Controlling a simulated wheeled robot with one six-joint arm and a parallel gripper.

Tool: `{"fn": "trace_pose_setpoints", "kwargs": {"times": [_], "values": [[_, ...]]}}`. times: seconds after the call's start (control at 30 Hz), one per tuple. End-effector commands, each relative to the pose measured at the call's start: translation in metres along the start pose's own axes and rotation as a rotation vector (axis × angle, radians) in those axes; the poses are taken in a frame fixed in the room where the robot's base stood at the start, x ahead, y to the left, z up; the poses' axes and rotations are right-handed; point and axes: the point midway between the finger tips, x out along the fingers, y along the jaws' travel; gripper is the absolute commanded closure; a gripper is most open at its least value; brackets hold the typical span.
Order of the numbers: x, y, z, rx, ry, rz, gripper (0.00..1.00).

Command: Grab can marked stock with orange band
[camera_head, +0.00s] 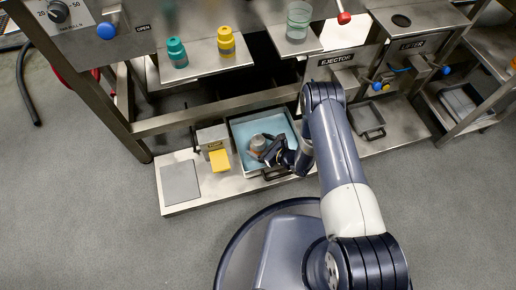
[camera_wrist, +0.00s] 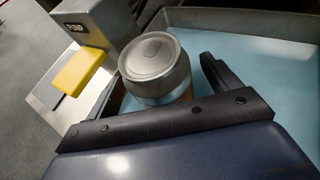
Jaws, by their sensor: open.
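A metal can (camera_wrist: 155,68) with a grey lid stands upright in a light blue tray, and an orange patch low on its side shows in the wrist view. The same can (camera_head: 258,142) shows small in the head view, inside the tray (camera_head: 236,124). No stock marking is legible. My gripper (camera_head: 270,150) is in the tray at the can's right side. In the wrist view the open fingers of my gripper (camera_wrist: 165,95) are on either side of the can. I cannot tell whether they touch it; the can's lower part is hidden behind my gripper.
A box labelled PUMP (camera_wrist: 98,22) with a yellow pedal (camera_wrist: 84,72) stands just left of the tray. In the head view, a teal bottle (camera_head: 177,53) and a yellow bottle (camera_head: 226,42) stand on a shelf above. The machine's ejector panel (camera_head: 340,62) is behind my arm.

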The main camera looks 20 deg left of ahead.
Motion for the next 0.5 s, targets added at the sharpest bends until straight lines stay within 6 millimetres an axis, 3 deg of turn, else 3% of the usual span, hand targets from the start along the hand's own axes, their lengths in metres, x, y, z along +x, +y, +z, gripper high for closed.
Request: {"fn": "trace_pose_setpoints", "kwargs": {"times": [0.1,0.37,0.5], "values": [[0.0111,0.0002,-0.0009,-0.001,0.000,0.001,0.16],[0.0120,-0.0001,0.0007,0.000,0.000,0.000,0.16],[0.0118,-0.0001,0.0006,0.000,0.000,0.000,0.28]]}}
